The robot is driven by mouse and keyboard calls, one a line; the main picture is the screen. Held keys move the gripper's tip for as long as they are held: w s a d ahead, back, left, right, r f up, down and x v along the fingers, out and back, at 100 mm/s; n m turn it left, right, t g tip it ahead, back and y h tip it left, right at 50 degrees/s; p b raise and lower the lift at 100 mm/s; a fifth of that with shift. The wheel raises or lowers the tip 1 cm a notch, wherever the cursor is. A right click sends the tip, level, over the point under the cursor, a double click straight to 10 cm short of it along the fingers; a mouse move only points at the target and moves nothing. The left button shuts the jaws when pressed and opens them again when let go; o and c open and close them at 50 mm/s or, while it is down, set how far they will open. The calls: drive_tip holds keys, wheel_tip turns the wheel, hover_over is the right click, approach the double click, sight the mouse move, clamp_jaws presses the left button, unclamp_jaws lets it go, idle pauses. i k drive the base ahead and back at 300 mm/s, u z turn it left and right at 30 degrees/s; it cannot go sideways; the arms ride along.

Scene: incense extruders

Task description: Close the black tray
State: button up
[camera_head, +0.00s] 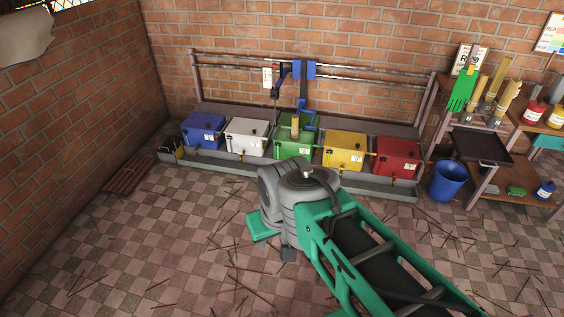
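The black tray (482,148) is at the right, on the wooden shelf unit. It is a shallow, dark, open-topped tray at the middle level. It sticks out past the front of the shelf, over the floor side. It looks empty. My arm, grey and teal, reaches in from the bottom right to the middle of the picture, well left of the tray. I cannot make out my gripper's fingers in this view.
A blue bucket (447,181) stands on the floor just left of and below the tray. Coloured extruder boxes, including a red one (398,157), stand in a row along the back wall. Thin sticks litter the tiled floor, which is otherwise open.

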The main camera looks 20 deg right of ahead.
sight(481, 146)
drive_tip(key=z, duration=0.1)
drive_tip(key=k, duration=0.3)
drive_tip(key=u, duration=0.9)
drive_tip(key=i, duration=1.15)
drive_tip(key=z, duration=1)
drive_tip(key=i, duration=0.7)
drive_tip(key=z, duration=1.2)
drive_tip(key=i, duration=0.35)
drive_tip(key=z, duration=0.3)
